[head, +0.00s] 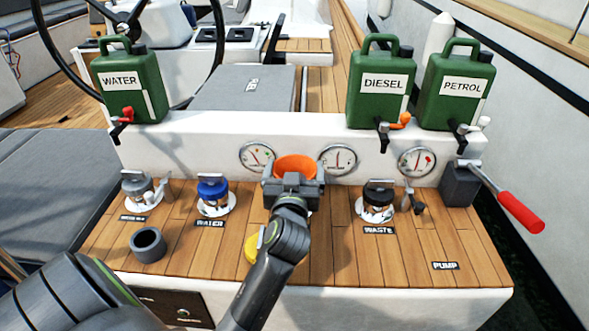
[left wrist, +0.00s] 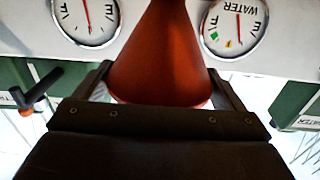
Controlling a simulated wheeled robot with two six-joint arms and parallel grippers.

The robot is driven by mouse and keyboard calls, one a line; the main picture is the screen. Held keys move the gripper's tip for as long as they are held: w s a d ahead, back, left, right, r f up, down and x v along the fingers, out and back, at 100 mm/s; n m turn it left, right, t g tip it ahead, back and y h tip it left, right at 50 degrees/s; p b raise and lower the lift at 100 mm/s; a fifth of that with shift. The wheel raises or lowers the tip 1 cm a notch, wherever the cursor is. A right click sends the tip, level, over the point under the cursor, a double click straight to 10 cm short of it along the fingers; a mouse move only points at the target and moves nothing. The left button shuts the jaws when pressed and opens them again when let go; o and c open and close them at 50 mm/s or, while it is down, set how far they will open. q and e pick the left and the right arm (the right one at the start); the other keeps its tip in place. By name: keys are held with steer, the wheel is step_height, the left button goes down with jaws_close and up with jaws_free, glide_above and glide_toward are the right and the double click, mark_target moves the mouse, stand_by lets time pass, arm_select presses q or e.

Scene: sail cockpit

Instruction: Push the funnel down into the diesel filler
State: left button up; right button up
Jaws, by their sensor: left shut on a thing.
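The orange funnel (head: 295,165) is held mouth up above the wooden deck, in front of the white ledge between two gauges. My left gripper (head: 293,182) is shut on it. In the left wrist view, the red-orange cone of the funnel (left wrist: 165,50) stands between the two fingers (left wrist: 160,95), its wide end toward the gripper. The diesel filler is hidden behind my gripper and arm; only a sliver of white shows beside the wrist. I cannot tell whether the funnel's spout is in the filler. My right gripper is not in view.
The water filler (head: 212,192) with a blue cap and the waste filler (head: 376,198) flank my gripper. A yellow round piece (head: 252,247) is partly behind my arm. A grey cup (head: 148,245) stands front left. Green cans, including diesel (head: 381,88), stand on the ledge; a red pump handle (head: 521,212) juts right.

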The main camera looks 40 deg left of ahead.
arm_select(q)
steer(key=o, duration=0.7)
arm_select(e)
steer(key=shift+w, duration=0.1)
